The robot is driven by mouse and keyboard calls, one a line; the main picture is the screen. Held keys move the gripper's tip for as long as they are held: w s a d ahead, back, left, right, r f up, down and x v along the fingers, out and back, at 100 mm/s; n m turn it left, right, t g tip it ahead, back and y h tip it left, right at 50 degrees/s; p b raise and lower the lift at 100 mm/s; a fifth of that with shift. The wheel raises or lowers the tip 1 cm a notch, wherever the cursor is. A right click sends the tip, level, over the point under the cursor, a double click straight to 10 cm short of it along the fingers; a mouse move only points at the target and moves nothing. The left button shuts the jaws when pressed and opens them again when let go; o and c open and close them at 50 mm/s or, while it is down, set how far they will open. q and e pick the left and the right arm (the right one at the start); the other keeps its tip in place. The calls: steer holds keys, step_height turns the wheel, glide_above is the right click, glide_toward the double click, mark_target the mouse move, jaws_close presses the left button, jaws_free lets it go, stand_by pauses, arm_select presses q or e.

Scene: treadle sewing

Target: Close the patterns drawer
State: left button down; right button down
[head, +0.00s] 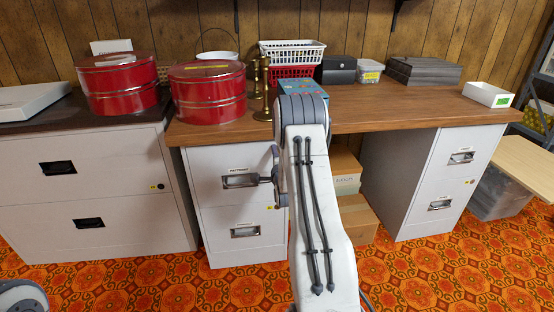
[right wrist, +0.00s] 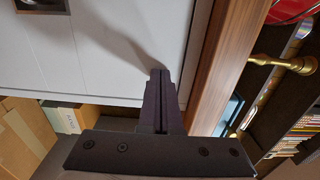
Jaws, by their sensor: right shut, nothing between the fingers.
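The patterns drawer (head: 215,165) is the top drawer of the light grey cabinet under the left part of the wooden desk. It has a label and a metal handle (head: 240,181). Its front looks about flush with the drawer below; I cannot tell if a small gap remains. My right gripper (head: 262,180) is shut and empty, at the right side of the drawer front beside the handle. In the right wrist view its fingertips (right wrist: 158,74) point at the pale drawer front (right wrist: 120,45), near the desk edge; contact is unclear. My left gripper is out of view.
The wooden desk top (head: 365,112) holds red round tins (head: 208,95), brass candlesticks (head: 264,100) and a white basket (head: 291,52). Cardboard boxes (head: 355,215) stand in the knee space, partly behind my right arm. A second cabinet (head: 425,185) stands at right. Patterned floor in front is clear.

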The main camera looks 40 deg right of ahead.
steer(key=shift+w+d+r, duration=0.15)
steer(key=shift+w, duration=0.05)
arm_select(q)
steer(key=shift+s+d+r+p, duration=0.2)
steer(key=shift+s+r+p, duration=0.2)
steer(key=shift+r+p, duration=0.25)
arm_select(e)
steer(key=v, duration=1.4)
steer(key=shift+a, duration=0.25)
steer(key=shift+s, duration=0.1)
